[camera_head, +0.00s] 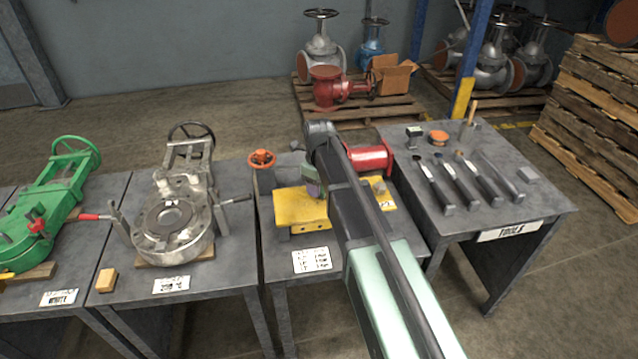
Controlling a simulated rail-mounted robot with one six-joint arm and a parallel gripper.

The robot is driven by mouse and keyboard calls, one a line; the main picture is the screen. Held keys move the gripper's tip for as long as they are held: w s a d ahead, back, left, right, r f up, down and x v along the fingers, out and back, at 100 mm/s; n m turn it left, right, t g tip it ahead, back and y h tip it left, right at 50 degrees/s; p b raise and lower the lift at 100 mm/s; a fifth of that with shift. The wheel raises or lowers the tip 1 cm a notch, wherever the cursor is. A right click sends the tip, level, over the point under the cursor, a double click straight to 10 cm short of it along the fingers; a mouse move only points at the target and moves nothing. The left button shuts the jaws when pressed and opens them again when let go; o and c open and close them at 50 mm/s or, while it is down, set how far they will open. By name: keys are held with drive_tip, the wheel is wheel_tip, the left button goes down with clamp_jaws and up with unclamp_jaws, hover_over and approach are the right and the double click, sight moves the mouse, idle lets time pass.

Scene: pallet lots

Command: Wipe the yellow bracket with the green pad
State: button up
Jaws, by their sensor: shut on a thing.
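The yellow bracket (300,208) lies on the third table, below a red valve body, and my arm crosses in front of its right part. My gripper (311,184) is at the bracket's upper edge, mostly hidden by my arm. It is shut on a small greenish thing (308,172), which looks like the green pad, with a purplish patch below it. I cannot tell whether the pad touches the bracket.
A grey valve (172,215) and a green valve (50,205) stand on tables at left.

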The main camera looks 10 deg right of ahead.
sight(324, 210)
drive_tip(key=s, duration=0.7)
drive_tip(key=shift+s+a+r, duration=0.1)
drive_tip(key=shift+a+r, duration=0.05)
drive_tip(key=shift+a, duration=0.05)
drive_tip(key=w, duration=0.8)
drive_tip(key=shift+w+d, duration=0.1)
drive_tip(key=shift+d, duration=0.15)
drive_tip(key=shift+s+r+p, duration=0.2)
drive_tip(key=shift+r+p, duration=0.9)
wheel_tip(324, 210, up, 5)
drive_tip(key=p, duration=0.5)
drive_tip(key=shift+r, duration=0.15)
wheel_tip(324, 210, down, 6)
drive_tip(key=b, duration=0.6)
drive_tip(key=shift+f+b, duration=0.95)
drive_tip(key=shift+f, duration=0.15)
drive_tip(key=shift+s, duration=0.1)
